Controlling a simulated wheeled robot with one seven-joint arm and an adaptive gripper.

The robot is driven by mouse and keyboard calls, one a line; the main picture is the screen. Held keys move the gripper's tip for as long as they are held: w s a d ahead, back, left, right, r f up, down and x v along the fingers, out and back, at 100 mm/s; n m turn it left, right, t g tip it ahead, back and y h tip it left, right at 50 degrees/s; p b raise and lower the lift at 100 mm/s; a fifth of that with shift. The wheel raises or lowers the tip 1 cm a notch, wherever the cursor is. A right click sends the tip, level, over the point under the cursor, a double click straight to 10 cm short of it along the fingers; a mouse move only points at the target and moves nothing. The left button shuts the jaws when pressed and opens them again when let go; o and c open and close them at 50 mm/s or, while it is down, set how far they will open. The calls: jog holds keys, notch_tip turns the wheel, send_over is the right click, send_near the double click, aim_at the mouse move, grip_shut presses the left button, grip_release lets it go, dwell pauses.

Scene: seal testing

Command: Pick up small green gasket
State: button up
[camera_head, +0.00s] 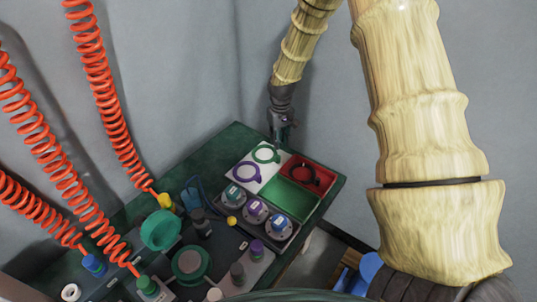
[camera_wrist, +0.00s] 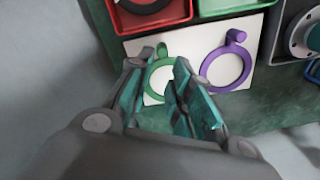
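The green gasket (camera_head: 267,162), a thin ring with a small tab, lies flat on a white panel (camera_head: 240,188) at the table's far end. In the wrist view the green gasket (camera_wrist: 162,62) shows between my gripper's fingers, partly hidden by the right finger. My gripper (camera_head: 277,140) points down just above and beside the gasket, with its fingertips hard to make out in the head view. In the wrist view my gripper (camera_wrist: 160,72) is open, with a gap between its teal finger pads and nothing held. I cannot tell whether the fingertips touch the panel.
A purple gasket (camera_head: 246,181) lies next to the green one on the white panel. A red tray (camera_head: 322,176) with a dark ring and an empty green tray (camera_head: 290,200) adjoin it. Round fixtures (camera_head: 256,211) stand in front. Red coiled hoses (camera_head: 100,80) hang at left.

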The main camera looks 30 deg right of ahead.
jog(key=shift+w+a+f, duration=0.1)
jog(key=shift+w+f, duration=0.1)
jog(key=shift+f, duration=0.95)
jog(key=shift+s+f, duration=0.25)
jog(key=shift+f, duration=0.85)
jog(key=shift+s+f, duration=0.25)
jog(key=shift+f, duration=0.85)
jog(key=shift+f+p, duration=0.3)
jog(key=shift+f, duration=0.35)
jog(key=shift+c, duration=0.4)
grip_shut()
